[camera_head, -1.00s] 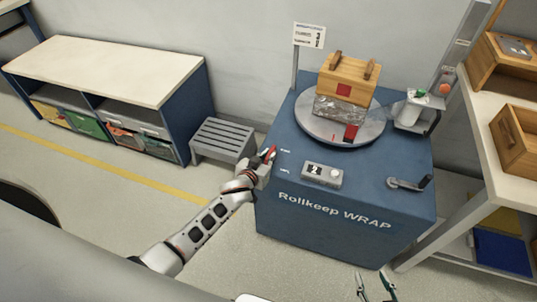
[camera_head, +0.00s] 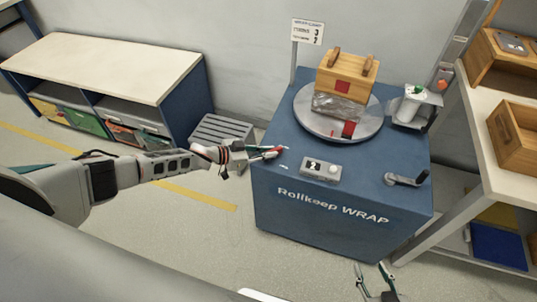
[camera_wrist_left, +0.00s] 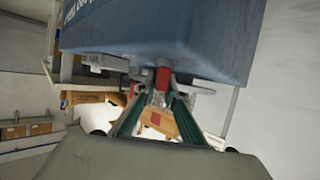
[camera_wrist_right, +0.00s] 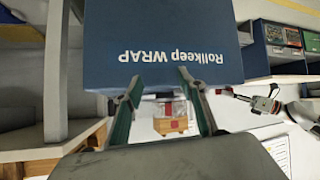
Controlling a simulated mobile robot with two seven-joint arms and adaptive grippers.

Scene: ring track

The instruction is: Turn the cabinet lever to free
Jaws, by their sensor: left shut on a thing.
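The blue cabinet (camera_head: 330,225) marked "Rollkeep WRAP" stands right of centre in the head view. Its red lever (camera_head: 279,150) is at the left edge of the top and points right in the picture. My left gripper (camera_head: 262,154) reaches in from the left and is shut on the lever. In the left wrist view the red lever (camera_wrist_left: 162,78) shows between the fingers; its pivot is hidden. The lettering beside it is too small to read. My right gripper (camera_head: 376,283) is open and empty in front of the cabinet; its parted fingers (camera_wrist_right: 160,78) show in the right wrist view.
A turntable (camera_head: 310,124) on the cabinet carries a wrapped wooden crate (camera_head: 347,72). A grey control box (camera_head: 320,171) and a crank (camera_head: 408,180) sit near the front edge. A grey slatted step (camera_head: 222,130) stands left of the cabinet, and a shelf bench (camera_head: 482,125) right.

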